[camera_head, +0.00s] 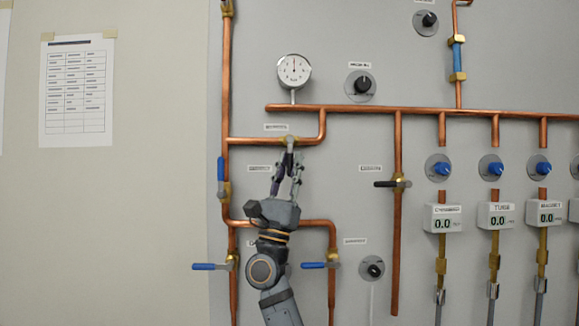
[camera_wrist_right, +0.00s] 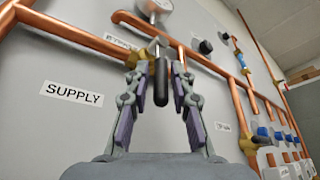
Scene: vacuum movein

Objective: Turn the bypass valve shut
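The valve at my right gripper has a brass body (camera_head: 289,140) on a short horizontal copper pipe. A label (camera_head: 276,127) above it is too small to read in the head view; in the right wrist view it is partly covered and seems to read BYPASS. The valve's black handle (camera_wrist_right: 161,83) points down, across the pipe. My right gripper (camera_head: 287,166) reaches up from below. In the right wrist view its fingers (camera_wrist_right: 159,95) stand apart on either side of the handle, with gaps visible. My left gripper is not in view.
A round gauge (camera_head: 294,71) and a black knob (camera_head: 361,84) are above. Blue-handled valves (camera_head: 210,266) sit lower left and beside my arm. Another black-handled valve (camera_head: 392,184) is to the right, then blue knobs (camera_head: 438,168) and digital readouts (camera_head: 443,217).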

